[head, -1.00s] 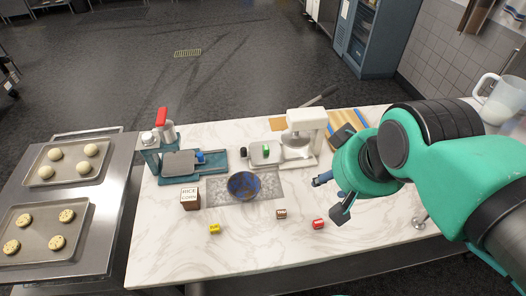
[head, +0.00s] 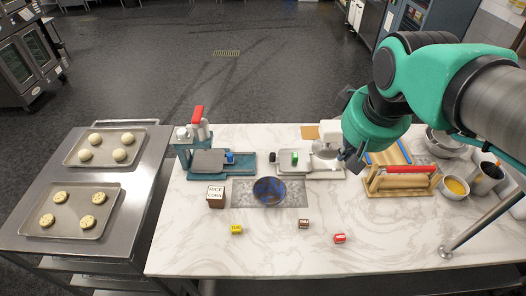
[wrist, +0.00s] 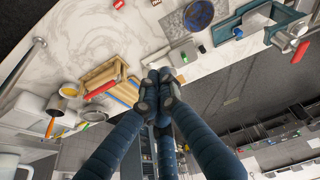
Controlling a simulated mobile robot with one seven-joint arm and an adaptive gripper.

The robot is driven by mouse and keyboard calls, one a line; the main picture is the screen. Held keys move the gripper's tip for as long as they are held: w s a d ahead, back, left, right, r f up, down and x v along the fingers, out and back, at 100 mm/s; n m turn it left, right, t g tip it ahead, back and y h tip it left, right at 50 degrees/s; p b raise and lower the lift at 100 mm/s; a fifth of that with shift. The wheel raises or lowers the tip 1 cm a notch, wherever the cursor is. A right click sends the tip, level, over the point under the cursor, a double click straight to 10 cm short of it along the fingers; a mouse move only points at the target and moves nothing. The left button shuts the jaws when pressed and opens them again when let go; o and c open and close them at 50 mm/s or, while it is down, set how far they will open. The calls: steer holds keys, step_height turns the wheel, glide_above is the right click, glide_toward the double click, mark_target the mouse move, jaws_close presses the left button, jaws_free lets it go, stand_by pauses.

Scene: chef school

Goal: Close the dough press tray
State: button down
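A teal press (head: 185,155) with a red lever stands at the back left of the marble counter. Its grey tray (head: 208,161) with a blue handle (head: 230,157) lies out to its right on a teal base. A white machine (head: 331,135) stands right of it. Its flat tray (head: 272,165) with a green handle (head: 294,158) reaches out to its left. I cannot tell which is the dough press. My gripper (head: 352,160) is in front of the white machine's right side, above the counter, touching neither tray. In the wrist view the fingertips (wrist: 158,88) are together and empty.
A wooden frame with a red roller (head: 405,168) stands right of my gripper, near bowls (head: 454,187). A blue bowl (head: 269,191), a labelled box (head: 215,197) and small blocks (head: 237,230) sit in front of the trays. The front counter is mostly clear.

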steer(key=w+a+f+n+g+p, duration=0.15)
steer(key=w+a, duration=0.25)
steer(key=w, duration=0.4)
steer(key=w+a+f+n+g+h, duration=0.1)
steer(key=w+a+f+n, duration=0.15)
steer(key=w, duration=0.55)
steer(key=w+a+f+n+g, duration=0.1)
steer(key=w+a+f+n, duration=0.1)
steer(key=w+a, duration=0.35)
steer(key=w+a+f+n, duration=0.2)
steer(key=w+a+f, duration=0.2)
steer(key=w+f, duration=0.1)
steer(key=w+a+f+n+g+h+p, duration=0.1)
steer(key=w+a+f, duration=0.3)
steer(key=f, duration=0.4)
steer(key=w+a+f+n+p, duration=0.1)
steer(key=w+a+f+n, duration=0.2)
steer(key=w+f, duration=0.3)
steer(key=shift+w+a+f+h, duration=0.15)
steer(key=shift+a+f+h, duration=0.25)
steer(key=shift+a+f, duration=0.4)
steer(key=shift+g, duration=0.25)
